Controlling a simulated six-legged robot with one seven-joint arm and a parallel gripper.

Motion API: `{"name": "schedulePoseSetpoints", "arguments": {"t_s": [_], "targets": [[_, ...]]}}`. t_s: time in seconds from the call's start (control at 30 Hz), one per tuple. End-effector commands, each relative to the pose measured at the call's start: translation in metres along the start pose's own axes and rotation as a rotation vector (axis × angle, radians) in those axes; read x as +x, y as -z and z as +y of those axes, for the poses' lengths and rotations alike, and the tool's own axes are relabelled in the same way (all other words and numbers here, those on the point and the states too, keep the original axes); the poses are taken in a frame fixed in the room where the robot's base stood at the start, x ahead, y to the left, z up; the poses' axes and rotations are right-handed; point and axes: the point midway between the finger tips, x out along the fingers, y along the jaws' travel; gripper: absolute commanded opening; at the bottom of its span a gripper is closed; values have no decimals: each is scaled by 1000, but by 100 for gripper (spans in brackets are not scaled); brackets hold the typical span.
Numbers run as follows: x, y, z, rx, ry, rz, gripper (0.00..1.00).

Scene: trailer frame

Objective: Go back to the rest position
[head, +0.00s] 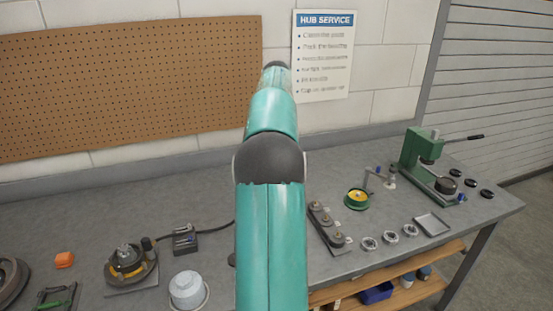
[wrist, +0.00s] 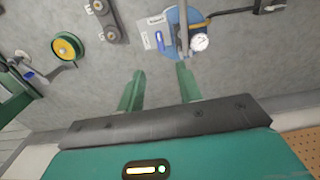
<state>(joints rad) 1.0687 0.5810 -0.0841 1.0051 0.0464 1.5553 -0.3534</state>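My teal arm (head: 270,235) rises through the middle of the head view and reaches toward the back wall. My gripper is hidden behind it there. In the wrist view my gripper (wrist: 160,70) shows two green fingers spread apart with only grey bench top between them. It is open and empty. A round blue base (wrist: 174,18) with a white dial gauge (wrist: 200,42) lies beyond the right fingertip in that view. I cannot tell how far the fingers are above the bench.
A pegboard (head: 130,85) and a service sign (head: 324,55) are on the wall.

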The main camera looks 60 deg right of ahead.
Motion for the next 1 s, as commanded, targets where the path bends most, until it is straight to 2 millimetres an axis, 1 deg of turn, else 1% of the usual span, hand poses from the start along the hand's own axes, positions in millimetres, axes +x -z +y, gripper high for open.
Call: {"name": "schedulePoseSetpoints", "arguments": {"t_s": [0.03,0.17,0.77,0.87,0.97,1.0], "targets": [[-4,0,0,0,0,1,35],[-10,0,0,0,0,-1,35],[-10,0,-2,-2,0,1,35],[-15,-1,-17,-18,-1,10,35],[-28,-7,-53,-55,-3,35,35],[-33,-11,-72,-76,-4,48,35]]}}
